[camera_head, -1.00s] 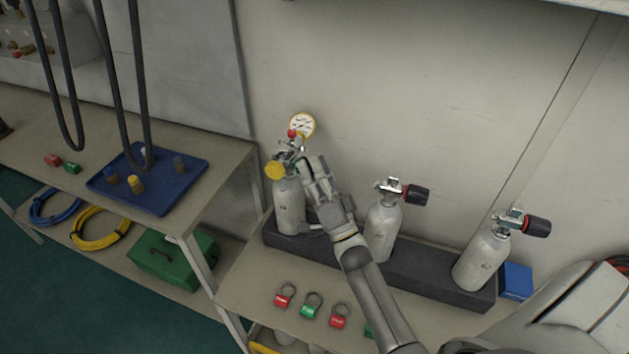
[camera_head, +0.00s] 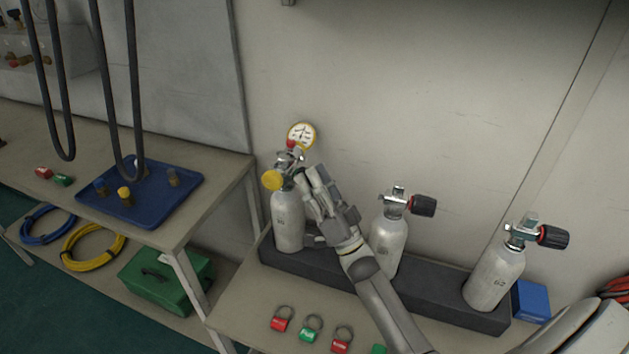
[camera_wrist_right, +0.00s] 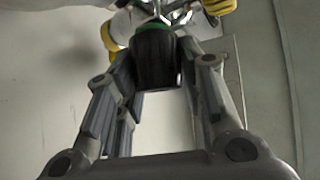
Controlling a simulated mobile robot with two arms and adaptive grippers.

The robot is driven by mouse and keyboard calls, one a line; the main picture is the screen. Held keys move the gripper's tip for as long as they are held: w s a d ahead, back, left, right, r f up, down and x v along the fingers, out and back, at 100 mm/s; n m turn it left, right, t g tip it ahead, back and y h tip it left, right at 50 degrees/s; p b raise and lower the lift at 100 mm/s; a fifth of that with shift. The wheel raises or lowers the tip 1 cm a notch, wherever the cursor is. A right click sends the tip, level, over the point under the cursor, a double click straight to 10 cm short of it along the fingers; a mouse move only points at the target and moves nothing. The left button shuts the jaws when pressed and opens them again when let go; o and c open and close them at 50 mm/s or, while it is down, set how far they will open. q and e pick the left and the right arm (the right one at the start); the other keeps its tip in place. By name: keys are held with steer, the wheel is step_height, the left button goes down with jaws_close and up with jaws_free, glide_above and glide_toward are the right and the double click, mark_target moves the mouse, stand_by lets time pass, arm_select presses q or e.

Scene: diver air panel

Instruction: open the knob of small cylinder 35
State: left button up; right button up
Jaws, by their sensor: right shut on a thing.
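The leftmost small cylinder (camera_head: 288,222) stands in the dark rack, with a gauge (camera_head: 301,136) and a yellow cap (camera_head: 272,180) on its valve. The number on its label is too small to read surely. My right gripper (camera_head: 307,181) is at the right side of its valve. In the right wrist view, its fingers are shut on the black knob (camera_wrist_right: 157,62), and a green ring (camera_wrist_right: 152,26) shows at the knob's base. The arm and fingers hide the knob in the head view. My left gripper is not in view.
Two more small cylinders, a middle one (camera_head: 389,243) and a right one (camera_head: 492,276), stand in the rack (camera_head: 430,300), with black knobs pointing right. Red and green tags (camera_head: 310,333) lie in front. A blue tray (camera_head: 160,207) sits on the left bench.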

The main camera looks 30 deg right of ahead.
steer(key=o, duration=1)
steer(key=shift+o, duration=0.2)
step_height(320, 180, up, 10)
steer(key=shift+f, duration=0.1)
